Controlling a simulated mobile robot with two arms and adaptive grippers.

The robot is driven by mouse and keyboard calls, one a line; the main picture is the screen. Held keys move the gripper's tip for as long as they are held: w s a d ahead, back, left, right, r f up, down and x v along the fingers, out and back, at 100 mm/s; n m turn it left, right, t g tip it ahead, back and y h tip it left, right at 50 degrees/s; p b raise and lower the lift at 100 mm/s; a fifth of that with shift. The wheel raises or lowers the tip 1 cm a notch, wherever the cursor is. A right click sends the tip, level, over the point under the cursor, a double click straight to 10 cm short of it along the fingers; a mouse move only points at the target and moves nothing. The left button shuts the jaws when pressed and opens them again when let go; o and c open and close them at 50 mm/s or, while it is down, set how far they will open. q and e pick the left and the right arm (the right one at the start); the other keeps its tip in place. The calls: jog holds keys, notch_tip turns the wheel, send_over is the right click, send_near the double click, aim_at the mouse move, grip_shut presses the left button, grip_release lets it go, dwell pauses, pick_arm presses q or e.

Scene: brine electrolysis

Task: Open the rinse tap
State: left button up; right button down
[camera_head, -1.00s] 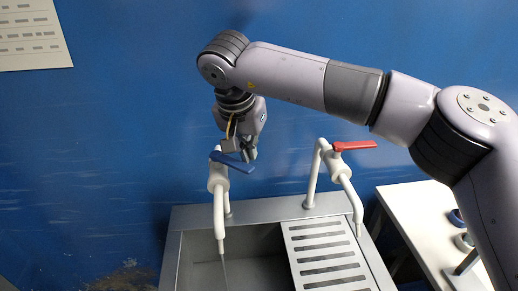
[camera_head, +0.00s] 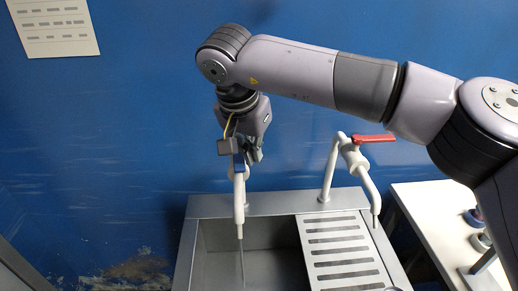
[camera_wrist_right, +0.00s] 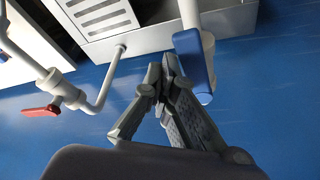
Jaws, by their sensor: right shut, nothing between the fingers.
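Two white taps stand at the back of a grey sink (camera_head: 270,203). The left tap (camera_head: 239,205) has a blue lever (camera_head: 238,163), seen nearly end-on and pointing forward; a thin line hangs below its spout, and I cannot tell whether it is water. The right tap (camera_head: 366,182) has a red lever (camera_head: 374,138) pointing right. My right gripper (camera_head: 252,155) is shut and empty, just behind and right of the blue lever. In the wrist view its fingertips (camera_wrist_right: 160,82) are close beside the blue lever (camera_wrist_right: 195,62); contact is unclear. The pictures do not label the rinse tap.
A slotted drain board (camera_head: 342,250) covers the right part of the sink. A white table (camera_head: 425,205) with small round items stands at the right. The blue wall (camera_head: 130,130) is close behind the taps. A paper sheet (camera_head: 52,28) hangs at upper left.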

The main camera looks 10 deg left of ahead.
jog(key=shift+s+a, duration=0.15)
jog(key=shift+a, duration=0.1)
dwell(0.5)
